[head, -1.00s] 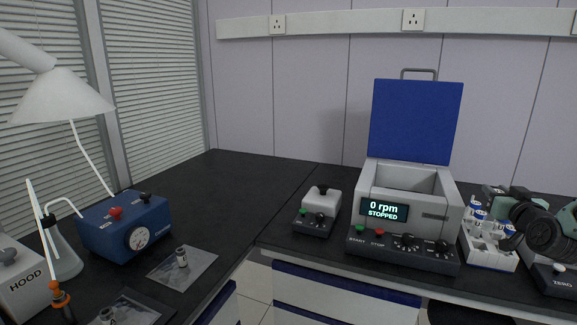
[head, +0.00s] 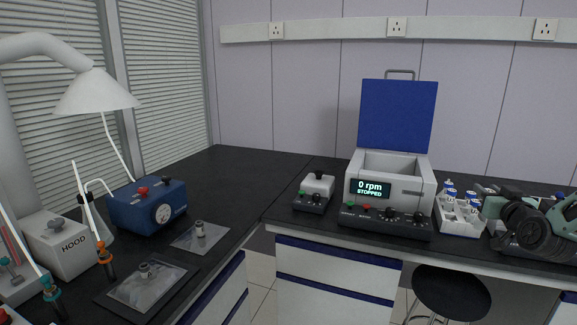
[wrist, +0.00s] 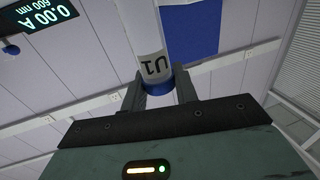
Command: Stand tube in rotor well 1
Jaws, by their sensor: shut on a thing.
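My gripper (wrist: 160,90) is shut on a tube (wrist: 152,40) with a blue cap and a label reading U1. The two fingers grip it at the cap, and the tube extends away from the gripper in the wrist view. The centrifuge (head: 388,200) stands on the right bench in the head view, its blue lid (head: 398,115) raised and its display reading 0 rpm, STOPPED. The rotor and its wells are hidden inside the housing. My arm shows at the right edge of the head view, right of the centrifuge; the held tube cannot be made out there.
A white rack (head: 460,217) with blue-capped tubes stands right of the centrifuge, close to my arm. A small device (head: 315,192) stands left of it. A blue pump (head: 147,205) and a hood box (head: 65,245) are on the left bench. A black stool (head: 450,290) stands below.

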